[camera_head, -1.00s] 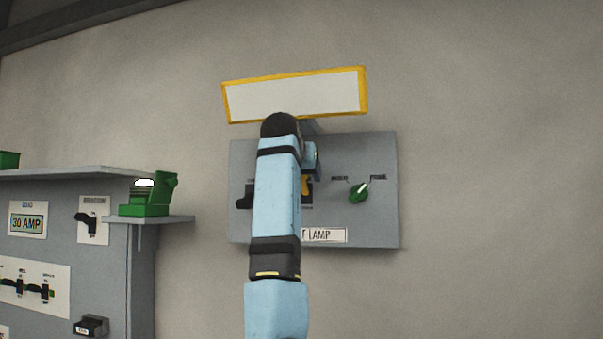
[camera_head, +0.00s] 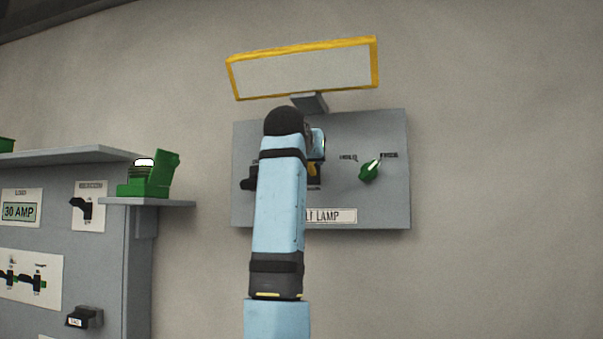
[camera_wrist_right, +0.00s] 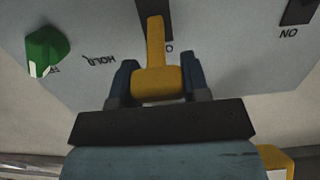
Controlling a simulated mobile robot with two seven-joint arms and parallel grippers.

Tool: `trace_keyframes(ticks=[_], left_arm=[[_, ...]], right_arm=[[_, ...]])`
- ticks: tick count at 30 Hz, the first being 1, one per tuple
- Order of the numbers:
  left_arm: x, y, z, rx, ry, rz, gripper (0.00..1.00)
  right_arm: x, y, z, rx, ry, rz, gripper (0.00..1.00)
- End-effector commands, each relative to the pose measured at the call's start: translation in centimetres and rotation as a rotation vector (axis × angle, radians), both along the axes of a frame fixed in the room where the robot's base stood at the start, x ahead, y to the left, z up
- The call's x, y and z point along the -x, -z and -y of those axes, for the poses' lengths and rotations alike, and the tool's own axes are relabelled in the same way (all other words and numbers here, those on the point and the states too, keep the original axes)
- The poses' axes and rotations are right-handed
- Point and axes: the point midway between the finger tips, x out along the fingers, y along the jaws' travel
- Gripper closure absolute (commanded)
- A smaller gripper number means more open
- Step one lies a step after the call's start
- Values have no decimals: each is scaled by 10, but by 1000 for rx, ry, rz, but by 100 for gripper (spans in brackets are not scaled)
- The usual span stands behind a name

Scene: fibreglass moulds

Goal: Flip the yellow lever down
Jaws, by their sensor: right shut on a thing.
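The yellow lever (camera_head: 313,169) is on the grey lamp panel (camera_head: 385,207) on the wall. My arm hides most of it in the head view. In the right wrist view the yellow lever (camera_wrist_right: 157,80) has a thick end and a thinner stem reaching to a dark slot in the panel (camera_wrist_right: 95,80). My right gripper (camera_wrist_right: 158,76) is shut on the thick end, with one dark finger on each side. In the head view the right gripper is mostly hidden behind its own arm. My left gripper is not in view.
A green knob (camera_head: 370,171) sits right of the lever, and a black switch (camera_head: 248,184) sits left of it. A yellow-framed lamp (camera_head: 305,70) juts out above the panel. A grey cabinet (camera_head: 115,240) with a green fixture (camera_head: 150,178) on its shelf stands at the left.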

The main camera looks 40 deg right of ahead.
Motion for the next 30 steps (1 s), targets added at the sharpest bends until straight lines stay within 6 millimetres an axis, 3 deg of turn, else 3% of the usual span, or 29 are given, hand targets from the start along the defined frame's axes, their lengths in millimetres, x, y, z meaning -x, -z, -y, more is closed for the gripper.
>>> trace_keyframes(ticks=[1, 15, 24, 30], left_arm=[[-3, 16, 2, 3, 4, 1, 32], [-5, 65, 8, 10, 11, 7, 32], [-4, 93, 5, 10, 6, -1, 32], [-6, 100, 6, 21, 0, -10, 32]], right_arm=[[4, 12, -1, 39, 0, 32, 100], [11, 38, -7, 378, 0, 316, 100], [10, 52, -5, 568, -2, 480, 100], [8, 58, -4, 658, -2, 556, 100]])
